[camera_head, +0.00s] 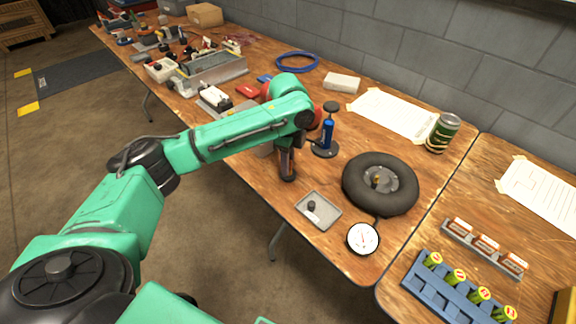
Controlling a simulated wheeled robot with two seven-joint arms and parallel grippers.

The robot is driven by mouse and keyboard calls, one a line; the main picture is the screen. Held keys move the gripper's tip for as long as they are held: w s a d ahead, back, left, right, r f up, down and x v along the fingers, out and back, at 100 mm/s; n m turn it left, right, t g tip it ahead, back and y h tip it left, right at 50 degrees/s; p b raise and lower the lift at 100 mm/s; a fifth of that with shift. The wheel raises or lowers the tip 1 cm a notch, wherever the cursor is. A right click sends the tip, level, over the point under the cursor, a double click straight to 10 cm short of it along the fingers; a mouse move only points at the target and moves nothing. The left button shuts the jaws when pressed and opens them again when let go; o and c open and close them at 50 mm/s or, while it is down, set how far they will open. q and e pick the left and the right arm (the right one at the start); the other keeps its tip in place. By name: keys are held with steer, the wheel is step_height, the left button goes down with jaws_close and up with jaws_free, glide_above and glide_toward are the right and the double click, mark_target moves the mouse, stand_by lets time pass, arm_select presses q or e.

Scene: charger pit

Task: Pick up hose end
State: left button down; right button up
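A round white gauge (363,238) lies at the table's front edge. A short dark hose (379,221) shows between it and the black tyre (352,187); I cannot make out a free hose end. A blue pump (327,138) stands upright behind my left gripper (287,174). My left arm reaches in from the left, and its dark gripper points down over the table, left of the tyre and above the small tray. The fingers look close together, but I cannot tell whether they are open or shut, or whether they hold anything. My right gripper is not in view.
A small grey tray (329,224) holds a dark cap-like piece (312,206). A green can (442,133) and a taped paper sheet (392,113) are behind the tyre. A blue battery rack (432,286) sits at right. A blue coil (297,62) and clutter lie further back.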

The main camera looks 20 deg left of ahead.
arm_select(q)
step_height(320, 180, up, 20)
steer(key=p, duration=0.4)
stand_by(0.6)
stand_by(0.9)
